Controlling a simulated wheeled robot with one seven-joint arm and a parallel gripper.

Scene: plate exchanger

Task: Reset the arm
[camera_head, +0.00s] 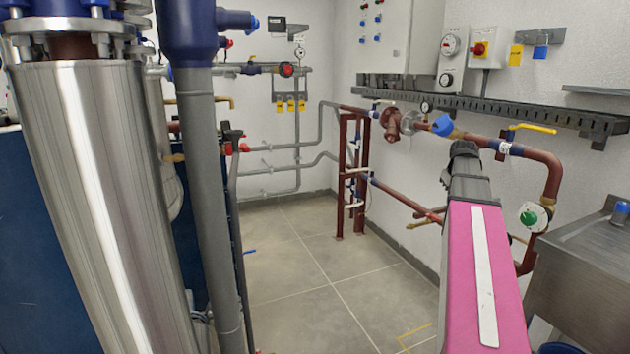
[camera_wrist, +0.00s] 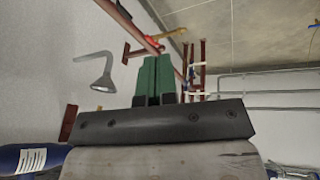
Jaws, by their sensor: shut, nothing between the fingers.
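My gripper (camera_wrist: 156,78) shows in the wrist view as two green fingers side by side, shut with nothing between them. A dark bar with bolts lies across its base. The fingertips appear in front of a red-brown pipe (camera_wrist: 130,22); whether they touch it I cannot tell, but nothing is held. In the head view my pink arm (camera_head: 485,280) rises at the lower right, with a grey and black section at its far end. The fingers cannot be made out there.
A steel cylinder (camera_head: 100,190) and a grey pipe (camera_head: 207,200) stand at left. Red-brown wall pipes (camera_head: 545,160) and a steel sink (camera_head: 585,270) flank my arm at right. The tiled floor (camera_head: 330,270) between is clear.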

